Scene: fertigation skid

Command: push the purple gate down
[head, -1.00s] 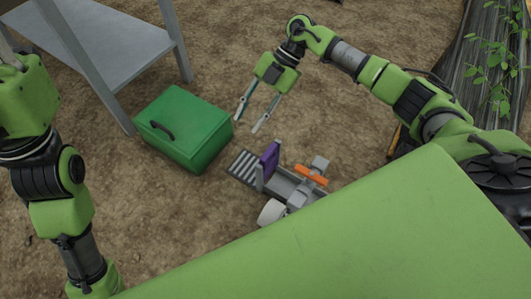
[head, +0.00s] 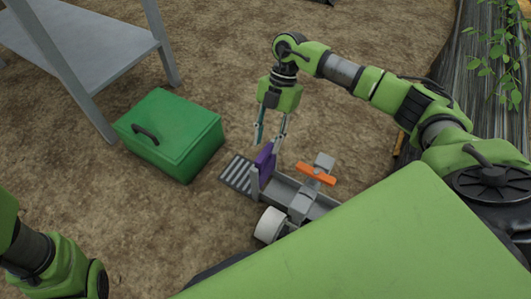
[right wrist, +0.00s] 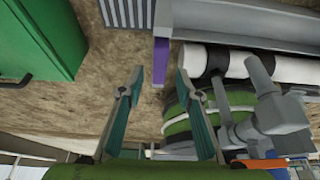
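The purple gate (head: 265,163) stands upright at the left end of a grey channel on the skid, beside a slatted grey grate (head: 238,175). In the right wrist view the purple gate (right wrist: 159,60) is a narrow strip seen edge-on. My right gripper (head: 268,146) is open and points down at the gate's top. In the right wrist view the open fingers (right wrist: 160,82) lie to either side of the strip, with gaps between. I cannot tell whether anything touches. My left gripper is out of view; only part of my left arm shows.
An orange bar (head: 316,174) and a grey block sit right of the gate, with a white roller (head: 270,225) below. A green box (head: 170,135) stands at left, near a grey metal table (head: 85,50). Bare ground lies behind the skid.

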